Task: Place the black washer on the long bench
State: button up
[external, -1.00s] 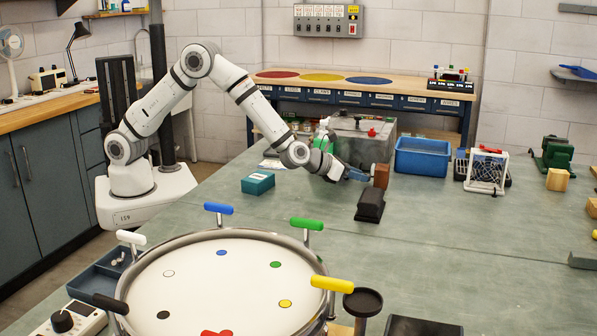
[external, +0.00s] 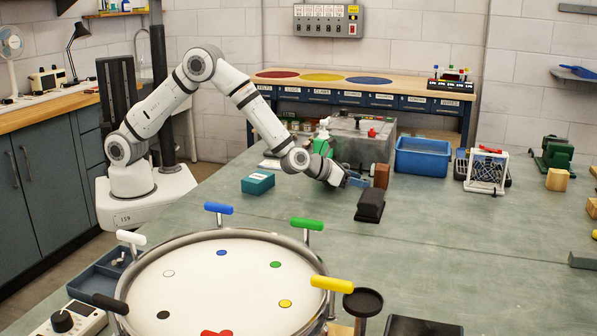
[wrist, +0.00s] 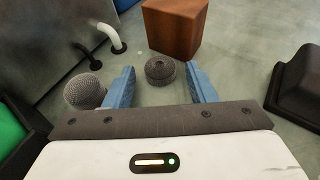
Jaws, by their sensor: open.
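The fingers are apart, with clear space on both sides of the piece. In the external view my gripper (external: 356,181) is low over the large grey-green bench (external: 450,235), left of a brown block. I cannot make out the washer there. A wood-topped bench (external: 425,88) with red, yellow and blue discs stands at the back wall.
The brown block (wrist: 175,28) stands just beyond the washer. A black block (external: 370,205) is to the right. A grey mesh ball (wrist: 85,92) is beside my left finger. A grey box (external: 355,145) and blue bin (external: 421,156) stand behind.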

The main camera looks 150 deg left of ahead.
jog(key=shift+r, duration=0.2)
jog(key=v, duration=1.2)
jog(key=shift+w+f+b, duration=0.1)
jog(key=shift+f+b, duration=0.05)
jog(key=shift+b, duration=0.2)
jog(key=shift+d+r, duration=0.2)
jog(key=shift+d, duration=0.05)
jog(key=s+d+r+n+h, duration=0.2)
jog(key=d+n, duration=0.3)
jog(key=d, duration=0.5)
jog(key=s+d+r+n+g+h, duration=0.1)
jog(key=d+n, duration=0.4)
jog(key=d, duration=0.6)
jog(key=s+d+r+n+h, duration=0.3)
jog(key=d+n, duration=0.2)
jog(key=d, duration=0.6)
jog(key=shift+r, duration=0.35)
jog(key=s+d+n+h, duration=0.1)
jog(key=s+d+h, duration=0.1)
jog(key=d, duration=0.4)
jog(key=s+d+n+h, duration=0.2)
jog(key=d, duration=0.4)
jog(key=s+d+n+t+h, duration=0.1)
jog(key=s+d+n+h, duration=0.1)
jog(key=d, duration=0.4)
jog(key=shift+s+d+f+h, duration=0.15)
jog(key=shift+s+d+h, duration=0.25)
jog(key=shift+h, duration=0.2)
jog(key=shift+c, duration=0.9)
